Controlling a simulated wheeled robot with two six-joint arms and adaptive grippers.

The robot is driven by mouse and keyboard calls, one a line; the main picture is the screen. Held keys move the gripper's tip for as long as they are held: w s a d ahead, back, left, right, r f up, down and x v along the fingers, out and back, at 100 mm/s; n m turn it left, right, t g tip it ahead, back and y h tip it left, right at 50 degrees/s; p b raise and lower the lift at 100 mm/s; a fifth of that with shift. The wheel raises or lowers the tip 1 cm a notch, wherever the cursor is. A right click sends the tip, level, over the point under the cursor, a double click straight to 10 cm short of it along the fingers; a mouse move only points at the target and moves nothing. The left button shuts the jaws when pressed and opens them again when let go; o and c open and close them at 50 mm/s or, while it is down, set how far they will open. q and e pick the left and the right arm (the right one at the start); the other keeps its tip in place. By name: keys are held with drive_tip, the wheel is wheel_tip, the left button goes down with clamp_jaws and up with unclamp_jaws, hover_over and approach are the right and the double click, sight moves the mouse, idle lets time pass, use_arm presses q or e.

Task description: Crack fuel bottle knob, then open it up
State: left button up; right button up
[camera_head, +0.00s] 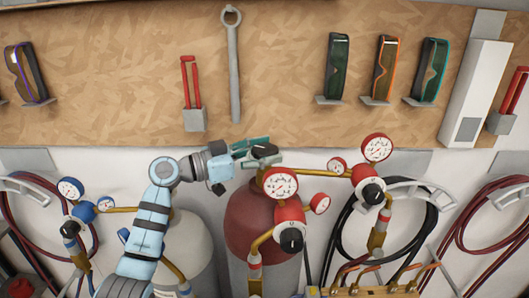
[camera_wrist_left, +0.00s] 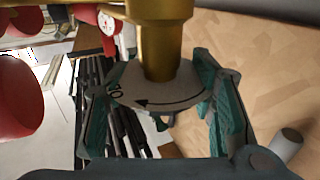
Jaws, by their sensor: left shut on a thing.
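The red fuel bottle (camera_head: 252,215) stands upright at the lower middle of the head view. My right gripper is not in view.
A red-rimmed gauge (camera_head: 281,184) and a black-knobbed regulator (camera_head: 291,240) sit close below the bottle's top. A brass pipe (camera_head: 310,171) runs right to another gauge (camera_head: 376,148). A grey bottle (camera_head: 190,245) stands left. The wooden tool board (camera_head: 280,60) is behind.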

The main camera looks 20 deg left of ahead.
use_arm(q)
drive_tip(key=shift+f+t, duration=0.15)
drive_tip(key=shift+t, duration=0.15)
drive_tip(key=n+t+y+p, duration=0.3)
drive_tip(key=p, duration=0.1)
drive_tip(key=shift+s+d+y, duration=0.1)
drive_tip(key=shift+y, duration=0.2)
drive_tip(key=shift+n+t+y+p, duration=0.6)
drive_tip(key=shift+n+y+p, duration=0.05)
drive_tip(key=shift+n+y, duration=0.25)
drive_tip(key=shift+n+t+y, duration=0.4)
drive_tip(key=shift+n+y, duration=0.2)
drive_tip(key=shift+y, duration=0.4)
drive_tip(key=shift+n+t+y, duration=0.4)
drive_tip(key=shift+n+y, duration=0.4)
drive_tip(key=shift+y, duration=0.4)
drive_tip(key=o, duration=1.1)
drive_tip(key=shift+c, duration=0.2)
drive_tip(key=shift+o, duration=0.6)
drive_tip(key=shift+w, duration=0.2)
